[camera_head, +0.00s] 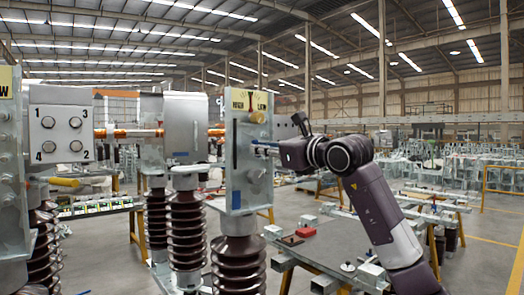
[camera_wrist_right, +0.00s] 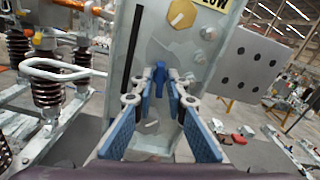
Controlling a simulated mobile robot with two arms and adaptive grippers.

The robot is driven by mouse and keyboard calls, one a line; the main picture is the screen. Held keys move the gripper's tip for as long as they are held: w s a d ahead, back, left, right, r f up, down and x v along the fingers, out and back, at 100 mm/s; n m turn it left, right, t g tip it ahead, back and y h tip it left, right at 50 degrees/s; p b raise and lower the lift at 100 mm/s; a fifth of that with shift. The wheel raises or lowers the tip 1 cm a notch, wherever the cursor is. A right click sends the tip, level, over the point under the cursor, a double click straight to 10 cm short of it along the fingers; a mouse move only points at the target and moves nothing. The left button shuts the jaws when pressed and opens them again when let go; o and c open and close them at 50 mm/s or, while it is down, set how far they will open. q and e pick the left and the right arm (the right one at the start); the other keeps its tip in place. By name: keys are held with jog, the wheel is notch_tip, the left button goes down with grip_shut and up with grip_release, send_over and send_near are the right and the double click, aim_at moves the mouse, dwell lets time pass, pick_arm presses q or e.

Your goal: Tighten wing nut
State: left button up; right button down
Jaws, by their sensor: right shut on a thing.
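A galvanized upright plate (camera_head: 238,165) stands on a brown ribbed insulator, with a HIGH/LOW label (camera_head: 249,100) at its top. My right gripper (camera_head: 264,147) comes in from the right and reaches the plate's right side. In the right wrist view the plate (camera_wrist_right: 135,50) fills the middle. A small blue upright piece, apparently the wing nut (camera_wrist_right: 160,74), stands against it. The blue-padded fingers of my right gripper (camera_wrist_right: 160,90) close in on either side of this piece and are shut on it. The thread behind it is hidden. My left gripper is not in view.
A brass-coloured hex bolt (camera_wrist_right: 182,14) sits above on the plate. A metal box marked 1 to 4 (camera_head: 61,124) stands at left, and ribbed insulators (camera_head: 187,230) support the frame. A work table (camera_head: 330,245) with a red block (camera_head: 306,232) lies below my right arm.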

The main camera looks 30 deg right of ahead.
jog(key=shift+f+m, duration=0.15)
jog(key=shift+m, duration=0.35)
jog(key=shift+w, duration=0.1)
jog(key=c, duration=1.9)
grip_release()
jog(key=s+d, duration=0.1)
jog(key=s, duration=1.1)
